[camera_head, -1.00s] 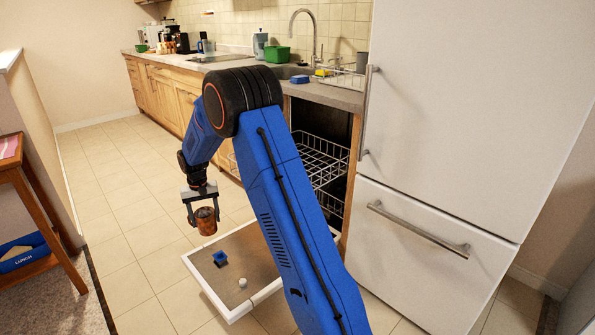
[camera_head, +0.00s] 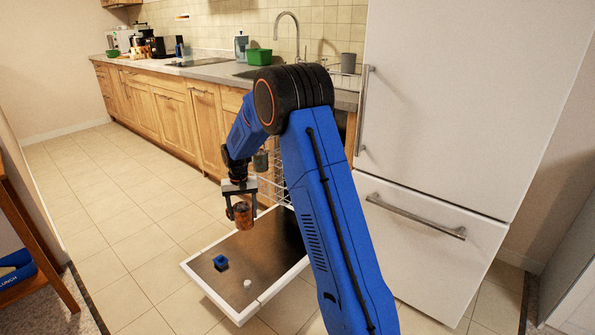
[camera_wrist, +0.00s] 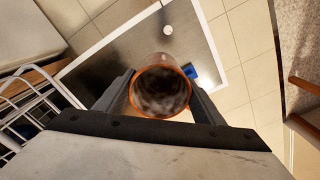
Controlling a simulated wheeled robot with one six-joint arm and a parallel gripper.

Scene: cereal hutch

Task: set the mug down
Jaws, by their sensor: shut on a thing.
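A copper-brown mug (camera_head: 243,214) hangs in my gripper (camera_head: 240,208), with one finger on each side of it. It looks upright, above the open dishwasher door (camera_head: 205,268) near its left edge in the head view. In the wrist view the mug's round orange rim (camera_wrist: 187,70) faces the camera, and its inside is dark and mottled. My gripper (camera_wrist: 162,98) is shut on its sides there. The mug's underside is hidden in the wrist view.
A small blue block (camera_head: 220,263) and a small white object (camera_head: 247,284) sit on the door. Wire racks (camera_wrist: 30,105) show beside it, partly hidden by my arm in the head view. A grey-green cup (camera_head: 260,160) shows near the racks. The fridge (camera_head: 450,110) stands right; floor left is clear.

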